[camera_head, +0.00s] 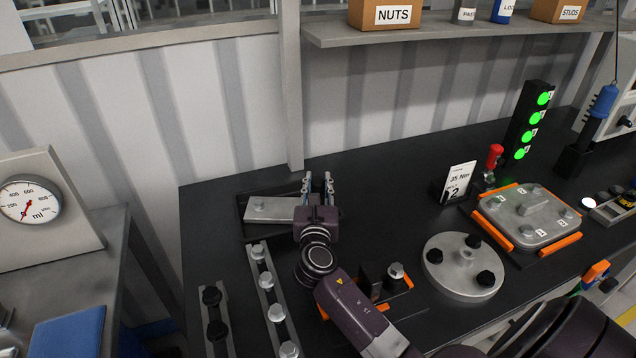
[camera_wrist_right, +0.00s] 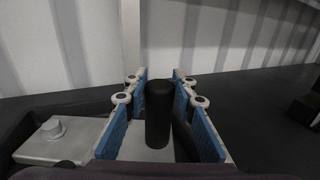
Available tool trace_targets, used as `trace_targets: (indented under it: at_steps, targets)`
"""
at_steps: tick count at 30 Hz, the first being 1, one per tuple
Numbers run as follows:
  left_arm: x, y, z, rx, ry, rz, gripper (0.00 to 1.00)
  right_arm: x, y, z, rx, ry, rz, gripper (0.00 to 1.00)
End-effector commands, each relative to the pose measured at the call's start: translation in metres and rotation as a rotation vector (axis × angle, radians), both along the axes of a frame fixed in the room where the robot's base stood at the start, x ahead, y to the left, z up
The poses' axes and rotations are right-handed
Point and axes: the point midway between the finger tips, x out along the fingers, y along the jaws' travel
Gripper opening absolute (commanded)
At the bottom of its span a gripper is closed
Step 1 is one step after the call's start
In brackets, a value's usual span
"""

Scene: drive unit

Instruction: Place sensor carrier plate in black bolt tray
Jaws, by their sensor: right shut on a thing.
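The sensor carrier plate (camera_head: 272,210) is a flat silver plate with a bolt on its left part. It lies over the black bolt tray (camera_head: 241,208), within its outline; I cannot tell whether it touches the tray floor. In the right wrist view, the plate (camera_wrist_right: 75,145) bears an upright black post (camera_wrist_right: 158,115) between my blue-padded fingers. My right gripper (camera_head: 318,184) is shut on the plate by this post, at the plate's right end. The gripper hides that end in the head view. My left gripper is not in view.
Two bars with bolts (camera_head: 268,290) stand in front of the tray. A round silver flange (camera_head: 463,266) and an orange-edged cover plate (camera_head: 528,217) lie to the right. A wall post (camera_head: 291,90) rises behind the tray, and a shelf (camera_head: 450,28) hangs above. Dark bench between is clear.

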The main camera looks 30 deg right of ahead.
Motion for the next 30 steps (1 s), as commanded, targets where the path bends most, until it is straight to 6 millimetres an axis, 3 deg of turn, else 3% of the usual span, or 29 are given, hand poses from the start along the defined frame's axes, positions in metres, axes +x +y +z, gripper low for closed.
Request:
trace_targets:
  at_steps: [5,6,10,21,30]
  targets:
    - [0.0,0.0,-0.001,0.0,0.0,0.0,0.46,0.001,0.0,0.002,-0.001,-0.008,0.001,0.0]
    - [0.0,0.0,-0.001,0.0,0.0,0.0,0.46,0.0,0.0,-0.002,0.001,-0.001,0.0,0.26]
    - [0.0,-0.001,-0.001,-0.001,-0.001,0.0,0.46,0.0,0.0,-0.002,0.001,-0.001,0.0,0.41]
    - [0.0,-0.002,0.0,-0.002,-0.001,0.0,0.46,-0.002,0.002,0.0,0.001,0.001,0.001,0.42]
    - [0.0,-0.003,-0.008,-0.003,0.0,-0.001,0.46,-0.047,0.035,-0.002,0.003,0.001,0.002,0.42]
